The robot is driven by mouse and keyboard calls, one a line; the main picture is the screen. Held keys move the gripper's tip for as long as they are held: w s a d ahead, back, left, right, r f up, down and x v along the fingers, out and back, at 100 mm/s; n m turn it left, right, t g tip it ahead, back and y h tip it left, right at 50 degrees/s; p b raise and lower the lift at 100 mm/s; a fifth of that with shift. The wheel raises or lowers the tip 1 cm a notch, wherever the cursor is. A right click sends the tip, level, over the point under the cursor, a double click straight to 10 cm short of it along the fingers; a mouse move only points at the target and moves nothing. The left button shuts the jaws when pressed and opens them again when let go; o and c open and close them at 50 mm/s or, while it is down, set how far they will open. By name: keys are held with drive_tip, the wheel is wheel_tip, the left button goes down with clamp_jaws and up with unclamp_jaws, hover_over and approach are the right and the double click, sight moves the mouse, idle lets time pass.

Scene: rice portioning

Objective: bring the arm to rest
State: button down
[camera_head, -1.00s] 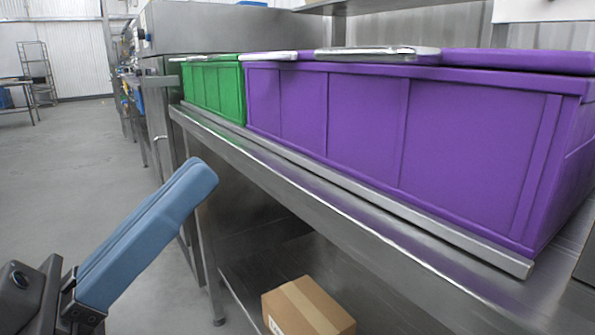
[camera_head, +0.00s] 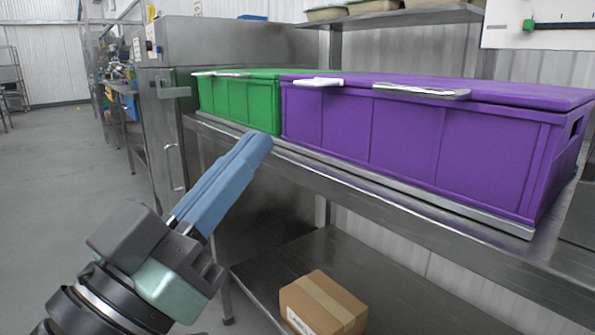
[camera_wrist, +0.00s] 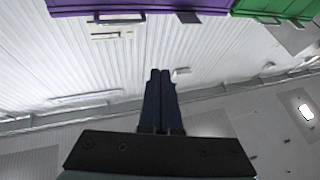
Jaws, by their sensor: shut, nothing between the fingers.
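My gripper (camera_head: 258,143) has long blue fingers that lie together, shut and empty. It points up and to the right in the head view, in front of the steel counter. In the wrist view my gripper (camera_wrist: 160,75) shows its two dark fingers side by side with nothing between them. Nothing touches the fingers in either view.
A steel counter (camera_head: 330,178) carries a green crate (camera_head: 235,103) and a purple crate (camera_head: 400,150). A cardboard box (camera_head: 322,305) sits on the shelf below. Trays stand on a high shelf (camera_head: 400,18). Open floor (camera_head: 60,180) lies at left.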

drive_tip(key=s+d+r+n+t+y+p, duration=0.2)
drive_tip(key=r+t+y, duration=0.15)
drive_tip(key=r, duration=0.25)
drive_tip(key=s+d+r+n+t+y+p, duration=0.1)
drive_tip(key=s+r+n+t+y+p, duration=0.1)
drive_tip(key=r+y, duration=0.35)
drive_tip(key=s+d+r+n+t+y+p, duration=0.1)
drive_tip(key=d+r+t+y+p, duration=0.15)
drive_tip(key=r, duration=0.45)
wheel_tip(320, 180, up, 36)
drive_tip(key=a+p, duration=0.1)
drive_tip(key=p, duration=3.6)
drive_tip(key=shift+y, duration=0.45)
